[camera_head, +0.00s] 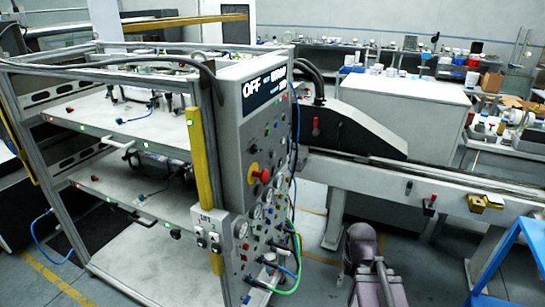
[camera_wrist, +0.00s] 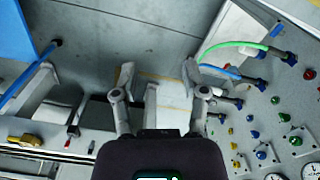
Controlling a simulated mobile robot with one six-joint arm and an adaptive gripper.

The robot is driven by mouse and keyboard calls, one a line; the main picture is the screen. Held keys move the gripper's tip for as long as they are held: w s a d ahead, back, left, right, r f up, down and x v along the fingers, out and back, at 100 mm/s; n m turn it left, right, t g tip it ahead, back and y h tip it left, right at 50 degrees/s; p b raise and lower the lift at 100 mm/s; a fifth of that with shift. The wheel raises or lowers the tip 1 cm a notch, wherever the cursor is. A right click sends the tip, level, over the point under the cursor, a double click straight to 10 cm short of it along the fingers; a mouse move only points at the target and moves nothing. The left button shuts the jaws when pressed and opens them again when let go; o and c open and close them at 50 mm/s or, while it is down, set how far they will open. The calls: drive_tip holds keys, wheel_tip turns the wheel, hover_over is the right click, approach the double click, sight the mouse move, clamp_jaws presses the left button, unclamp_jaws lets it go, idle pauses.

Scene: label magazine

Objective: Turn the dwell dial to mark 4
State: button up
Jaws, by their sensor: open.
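The control panel (camera_head: 251,151) is a grey upright face on the machine's right end, with a display, coloured buttons, gauges and plugged hoses. I cannot tell which small control is the dwell dial, and no mark 4 is readable. In the wrist view the panel (camera_wrist: 285,105) fills the right side, with coloured knobs and white gauges. My gripper (camera_wrist: 158,74) is open and empty, its fingers spread wide. It is left of the panel knobs and apart from them, with floor showing between its fingers. My arm shows at the bottom of the head view.
A red knob on a yellow base (camera_head: 259,173) sticks out of the panel. Green and blue hoses (camera_wrist: 232,47) loop out near the gripper's right finger. A conveyor rail (camera_head: 430,183) extends right. A blue stand (camera_head: 515,260) is at the right edge.

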drive_tip(key=shift+a, duration=0.15)
drive_tip(key=shift+o, duration=0.8)
drive_tip(key=w+a+r+m+t+y+p, duration=0.2)
drive_tip(key=w+a+r+m+y+p, duration=0.3)
drive_tip(key=w+a+r+m+y, duration=0.6)
drive_tip(key=w+r+m+t+y+p, duration=0.1)
drive_tip(key=w+r+m+t+y, duration=0.1)
drive_tip(key=r, duration=0.5)
drive_tip(key=w+d+r+m+t+y+p, duration=0.1)
drive_tip(key=w+r+m+y+p, duration=0.1)
drive_tip(key=w+r+m+y, duration=0.2)
drive_tip(key=w+r+m, duration=0.3)
drive_tip(key=w+r, duration=0.1)
drive_tip(key=shift+r+t, duration=0.25)
drive_tip(key=shift+t, duration=0.15)
drive_tip(key=shift+w+a, duration=0.1)
drive_tip(key=shift+w, duration=0.05)
